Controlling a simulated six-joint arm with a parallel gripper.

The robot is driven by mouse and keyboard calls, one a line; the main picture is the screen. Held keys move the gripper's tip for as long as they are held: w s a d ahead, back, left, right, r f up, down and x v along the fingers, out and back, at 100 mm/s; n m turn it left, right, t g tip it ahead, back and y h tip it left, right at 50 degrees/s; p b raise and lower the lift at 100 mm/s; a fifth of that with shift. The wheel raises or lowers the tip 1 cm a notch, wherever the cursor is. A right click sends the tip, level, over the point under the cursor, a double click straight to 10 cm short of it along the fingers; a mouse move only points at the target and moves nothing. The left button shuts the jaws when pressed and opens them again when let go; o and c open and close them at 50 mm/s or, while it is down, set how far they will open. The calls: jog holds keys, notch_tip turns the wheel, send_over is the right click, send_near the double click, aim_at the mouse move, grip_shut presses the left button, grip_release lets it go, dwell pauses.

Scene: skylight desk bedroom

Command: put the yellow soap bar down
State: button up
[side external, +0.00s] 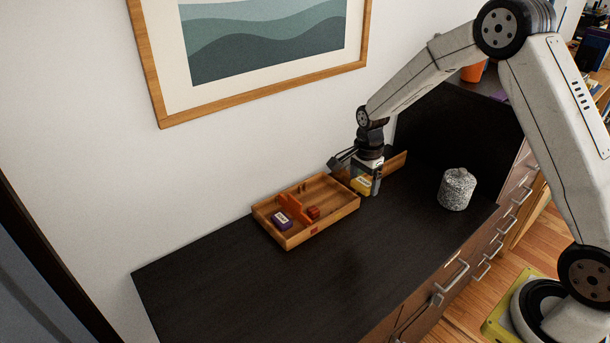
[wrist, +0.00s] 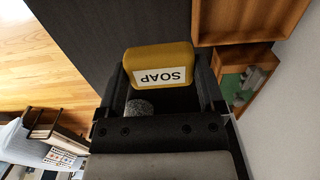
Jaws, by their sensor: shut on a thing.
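The yellow soap bar (wrist: 161,64) has a white label reading SOAP, upside down in the wrist view. My gripper (wrist: 160,85) is shut on it, with a dark finger on each side. In the side view the soap (side external: 362,184) is in my gripper (side external: 366,180), just right of the wooden tray's right end, low over the dark desk top (side external: 400,223). I cannot tell whether the soap touches the desk top.
The wooden tray (side external: 322,230) has an orange divider (side external: 292,209), a purple labelled block (side external: 281,219) and a small red-orange block (side external: 313,212). A wooden piece (side external: 395,163) stands behind my gripper. A speckled grey jar (side external: 457,189) stands to the right. The front-left desk top is clear.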

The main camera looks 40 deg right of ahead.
aim_at(329, 198)
jog(key=w+f, duration=0.2)
jog(key=w, duration=0.2)
jog(key=w+d+f, duration=0.1)
jog(key=w+f, duration=0.2)
jog(key=w, duration=0.1)
jog(key=w+f, duration=0.2)
jog(key=w, duration=0.2)
jog(key=shift+d+f, duration=0.3)
jog(key=shift+f, duration=0.1)
jog(key=shift+w+d+f, duration=0.1)
jog(key=shift+w+f, duration=0.5)
jog(key=shift+f, duration=0.1)
jog(key=shift+w+f, duration=0.1)
jog(key=shift+w+f, duration=0.2)
jog(key=shift+f, duration=1.6)
jog(key=shift+f, duration=0.15)
jog(key=o, duration=1.1)
